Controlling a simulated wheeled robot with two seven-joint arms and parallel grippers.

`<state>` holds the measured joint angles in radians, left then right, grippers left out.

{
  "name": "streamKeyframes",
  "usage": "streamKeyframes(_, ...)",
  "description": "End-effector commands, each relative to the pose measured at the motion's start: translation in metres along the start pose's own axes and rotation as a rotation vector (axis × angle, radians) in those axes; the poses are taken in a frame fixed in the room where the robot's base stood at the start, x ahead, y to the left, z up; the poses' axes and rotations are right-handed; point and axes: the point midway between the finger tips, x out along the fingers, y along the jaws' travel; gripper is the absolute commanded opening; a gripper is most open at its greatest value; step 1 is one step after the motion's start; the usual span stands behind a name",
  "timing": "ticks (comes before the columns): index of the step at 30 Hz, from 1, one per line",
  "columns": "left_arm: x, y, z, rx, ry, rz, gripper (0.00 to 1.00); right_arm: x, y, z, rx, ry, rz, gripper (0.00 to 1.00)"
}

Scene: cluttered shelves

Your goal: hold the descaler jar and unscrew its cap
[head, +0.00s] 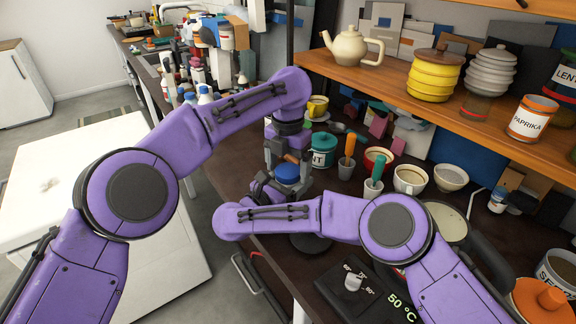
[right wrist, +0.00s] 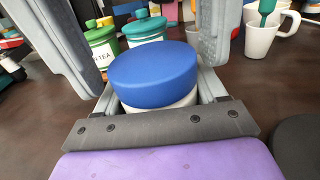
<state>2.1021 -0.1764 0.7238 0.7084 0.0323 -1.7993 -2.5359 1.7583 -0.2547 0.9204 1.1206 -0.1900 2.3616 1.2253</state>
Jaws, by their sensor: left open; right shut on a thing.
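The descaler jar has a round blue cap (head: 287,172); in the right wrist view the blue cap (right wrist: 155,76) sits level on the white jar body (right wrist: 160,107). My right gripper (head: 276,190) is shut on the jar from the side, below the cap. My left gripper (head: 288,158) points down from above, open, with its fingers close over the cap. I cannot tell whether they touch it. The cap appears seated on the jar. The jar's label and most of its body are hidden by my grippers.
A green-lidded canister (head: 321,151) stands just behind the jar. Cups with orange- and green-handled tools (head: 347,160), a white mug (head: 410,179) and a black 50 °C device (head: 365,290) are to the right. A wooden shelf (head: 400,92) overhangs the back.

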Motion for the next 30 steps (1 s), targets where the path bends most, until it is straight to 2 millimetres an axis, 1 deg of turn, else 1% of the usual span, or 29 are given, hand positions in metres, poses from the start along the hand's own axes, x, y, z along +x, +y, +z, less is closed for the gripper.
streamKeyframes(6,0.0006,0.0001,0.0000,0.000,0.000,0.000,0.89,0.0002,0.0000,0.0004,0.000,-0.001,0.000,0.00)
streamKeyframes(7,0.0006,0.0001,0.0000,0.000,0.000,0.000,0.82,0.0002,0.0001,0.0004,0.000,-0.001,0.000,0.00)
streamKeyframes(8,0.0006,0.0001,0.0000,0.000,0.000,0.000,0.72,0.0002,0.0000,0.0004,0.000,-0.001,0.000,0.00)
streamKeyframes(9,0.0005,0.0001,0.0000,0.000,0.000,0.000,0.59,0.0002,0.0001,0.0004,0.000,-0.001,0.000,0.00)
streamKeyframes(12,0.0004,0.0001,0.0000,0.000,0.000,0.000,0.31,0.0002,0.0000,0.0004,0.000,-0.001,0.000,0.00)
streamKeyframes(17,0.0002,0.0002,0.0001,-0.021,0.000,0.000,0.31,0.0002,0.0000,0.0004,0.001,-0.001,0.000,0.00)
streamKeyframes(21,-0.0003,0.0004,0.0001,-0.214,-0.001,0.002,0.31,0.0002,0.0000,0.0004,0.001,0.000,0.000,0.00)
streamKeyframes(24,-0.0003,0.0004,0.0002,-0.295,-0.001,0.001,0.31,0.0003,-0.0001,0.0004,0.001,0.000,-0.001,0.00)
streamKeyframes(30,-0.0002,0.0004,0.0002,-0.301,-0.001,0.000,0.31,0.0002,-0.0001,0.0003,0.001,0.000,-0.001,0.00)
